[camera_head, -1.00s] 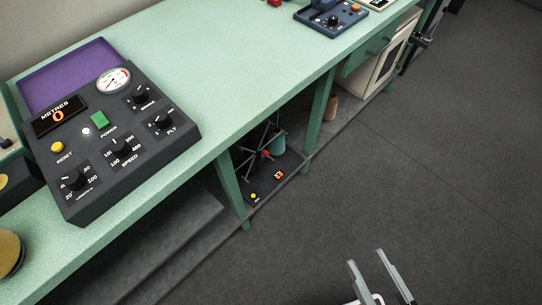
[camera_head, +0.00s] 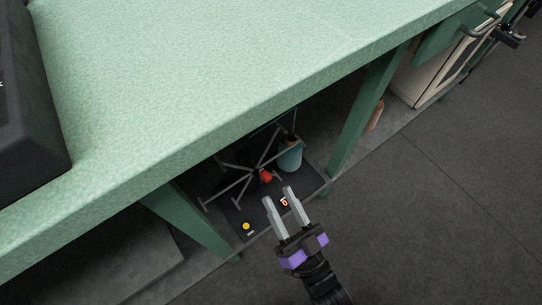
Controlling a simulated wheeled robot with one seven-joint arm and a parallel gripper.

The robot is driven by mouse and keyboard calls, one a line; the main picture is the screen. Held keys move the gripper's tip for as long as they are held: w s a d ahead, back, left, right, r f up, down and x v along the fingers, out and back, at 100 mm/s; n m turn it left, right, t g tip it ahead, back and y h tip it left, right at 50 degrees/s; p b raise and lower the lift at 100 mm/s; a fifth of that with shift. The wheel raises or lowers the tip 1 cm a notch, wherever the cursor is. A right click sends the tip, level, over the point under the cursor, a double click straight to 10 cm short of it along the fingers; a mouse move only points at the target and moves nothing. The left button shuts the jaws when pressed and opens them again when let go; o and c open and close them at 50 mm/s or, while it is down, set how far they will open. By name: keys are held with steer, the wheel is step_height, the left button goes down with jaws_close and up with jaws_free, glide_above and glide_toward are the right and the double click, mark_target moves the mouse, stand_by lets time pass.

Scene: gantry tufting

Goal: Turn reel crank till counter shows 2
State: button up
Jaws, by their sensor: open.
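The reel (camera_head: 240,184) with thin grey spoke arms stands on a dark base on the low shelf under the green bench. A red knob (camera_head: 266,176), seemingly its crank handle, shows near the hub. A small counter (camera_head: 284,202) with an orange digit sits at the base's front; it looks like 0, but is small and partly behind a finger. A yellow button (camera_head: 246,226) is to its left. My gripper (camera_head: 278,195) is open and empty, its fingers pointing into the bay, in front of the counter and just below the red knob in the picture.
The green bench top (camera_head: 200,90) overhangs the reel, with a leg (camera_head: 364,110) to the right and another (camera_head: 195,222) to the left. A teal cone (camera_head: 290,158) stands behind the reel. The dark floor (camera_head: 440,210) at right is clear.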

mark_target(263, 170)
steer(key=shift+w+f+b+x, duration=0.1)
steer(key=shift+f+b+x, duration=0.2)
steer(key=shift+x, duration=1.25)
steer(key=shift+w+f+b+x, duration=0.1)
steer(key=shift+f+b+x, duration=0.15)
steer(key=shift+x, duration=1.35)
steer(key=shift+w+f+b+x, duration=0.1)
steer(key=shift+f+b+x, duration=0.2)
steer(key=shift+x, duration=1.25)
steer(key=shift+a+r, duration=0.1)
jaws_close()
